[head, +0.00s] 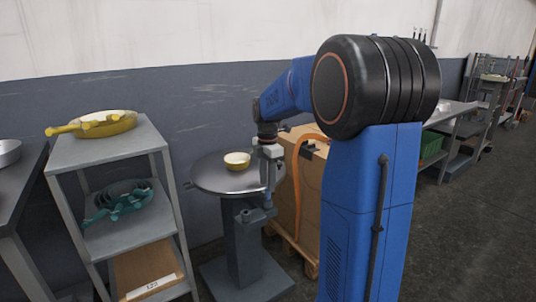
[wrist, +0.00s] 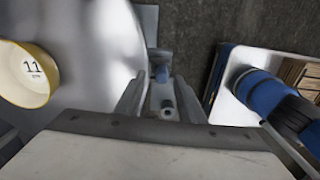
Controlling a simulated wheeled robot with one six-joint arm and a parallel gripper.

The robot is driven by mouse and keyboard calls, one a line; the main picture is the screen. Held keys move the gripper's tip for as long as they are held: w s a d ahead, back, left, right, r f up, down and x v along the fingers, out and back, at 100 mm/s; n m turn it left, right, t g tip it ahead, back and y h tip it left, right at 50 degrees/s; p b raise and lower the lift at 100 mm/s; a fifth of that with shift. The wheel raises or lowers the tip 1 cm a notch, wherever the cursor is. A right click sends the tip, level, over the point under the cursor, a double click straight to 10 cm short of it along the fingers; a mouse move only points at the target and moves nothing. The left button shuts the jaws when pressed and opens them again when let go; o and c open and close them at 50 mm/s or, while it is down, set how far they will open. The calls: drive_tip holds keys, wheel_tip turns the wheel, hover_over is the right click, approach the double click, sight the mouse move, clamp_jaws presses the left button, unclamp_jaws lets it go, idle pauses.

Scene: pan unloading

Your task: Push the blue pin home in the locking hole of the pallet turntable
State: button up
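The pallet turntable is a round grey disc (head: 212,180) on a dark pedestal. In the wrist view its pale top (wrist: 85,60) fills the left side. A grey bracket (head: 262,214) sticks out below the disc's right edge. In the wrist view a small blue pin (wrist: 161,73) stands at the bracket, with a dark round hole or socket (wrist: 167,109) nearer the gripper. I cannot tell how deep the pin sits. My gripper (head: 270,184) points down beside the disc's right edge. In the wrist view its fingers (wrist: 158,92) are apart, with the bracket seen between them.
A small yellow bowl (head: 237,164), marked 11 in the wrist view (wrist: 30,72), sits on the disc. A grey shelf (head: 100,148) with a yellow pan (head: 104,124) and teal pans (head: 122,197) stands left. A cardboard box (head: 312,185) stands behind my arm.

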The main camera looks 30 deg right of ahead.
wheel_tip(320, 180, up, 14)
drive_tip(key=shift+s+f, duration=0.2)
drive_tip(key=shift+f, duration=0.05)
idle(0.5)
drive_tip(key=s+a+f+m+t, duration=0.25)
drive_tip(key=s+a+m, duration=0.65)
drive_tip(key=s, duration=0.6)
drive_tip(key=s+a+f+m+t, duration=0.1)
drive_tip(key=s+a+f+m, duration=0.2)
drive_tip(key=s+f, duration=0.3)
drive_tip(key=s+a+f+m+t, duration=0.1)
drive_tip(key=s+a+f+m, duration=0.2)
drive_tip(key=s, duration=0.6)
drive_tip(key=shift+a+f+m, duration=0.4)
drive_tip(key=shift+f+m, duration=0.8)
drive_tip(key=shift+f, duration=0.35)
